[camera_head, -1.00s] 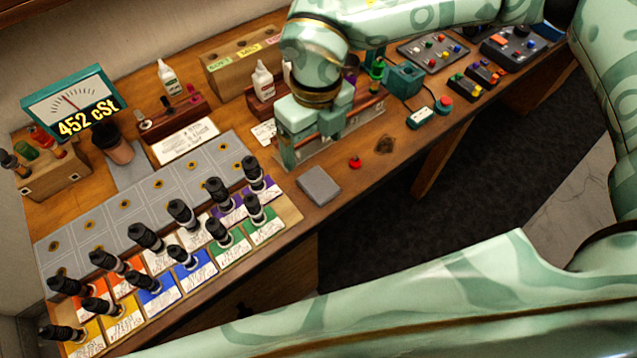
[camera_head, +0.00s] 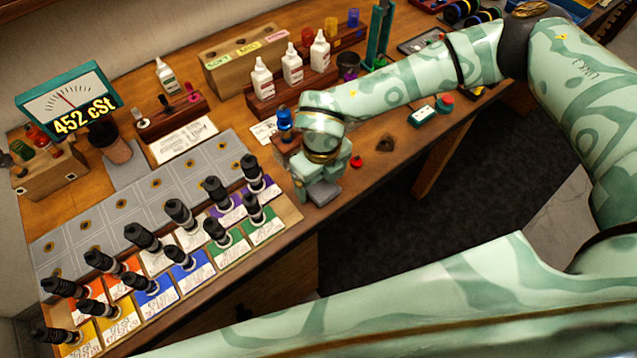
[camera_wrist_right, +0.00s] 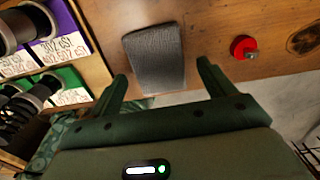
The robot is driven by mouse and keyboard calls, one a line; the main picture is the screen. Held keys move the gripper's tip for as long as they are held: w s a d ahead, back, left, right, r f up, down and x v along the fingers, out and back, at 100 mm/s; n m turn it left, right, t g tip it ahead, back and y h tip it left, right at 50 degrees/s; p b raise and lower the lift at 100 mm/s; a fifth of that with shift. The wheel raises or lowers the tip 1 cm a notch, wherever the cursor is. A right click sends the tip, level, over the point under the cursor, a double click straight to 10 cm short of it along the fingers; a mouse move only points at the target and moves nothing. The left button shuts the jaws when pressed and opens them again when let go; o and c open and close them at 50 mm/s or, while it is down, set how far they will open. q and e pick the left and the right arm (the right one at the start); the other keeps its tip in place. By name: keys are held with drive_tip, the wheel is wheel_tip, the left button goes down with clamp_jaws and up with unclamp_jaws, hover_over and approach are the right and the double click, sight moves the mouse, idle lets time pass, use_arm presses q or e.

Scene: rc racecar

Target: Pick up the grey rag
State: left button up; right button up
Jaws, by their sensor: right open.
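The grey rag (camera_wrist_right: 155,58) is a small flat rectangle on the wooden bench in the right wrist view, near the bench's front edge. In the head view only part of the rag (camera_head: 325,193) shows beneath my right gripper (camera_head: 312,192). In the wrist view my right gripper (camera_wrist_right: 162,82) is open, and its two fingers point toward the rag. The rag lies ahead of the fingertips, nearer the left finger than the right. Nothing is between the fingers. My left gripper is not in view.
A red knob (camera_wrist_right: 243,47) sits right of the rag. The rack of black-capped shock absorbers (camera_head: 290,215) with coloured labels stands to the left. White bottles (camera_head: 292,64) stand behind. A teal-and-white switch box (camera_head: 422,116) lies right. The bench's front edge is close by.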

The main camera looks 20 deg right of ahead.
drive_tip(key=shift+f, duration=0.4)
drive_tip(key=c, duration=1.1)
drive_tip(key=shift+o, duration=0.2)
drive_tip(key=shift+r, duration=0.2)
drive_tip(key=shift+r, duration=0.3)
wheel_tip(320, 180, up, 3)
drive_tip(key=shift+f, duration=0.2)
drive_tip(key=s+r, duration=0.9)
drive_tip(key=s, duration=0.5)
drive_tip(key=shift+d+r+p, duration=0.25)
drive_tip(key=shift+d+p, duration=0.15)
drive_tip(key=shift+p, duration=0.05)
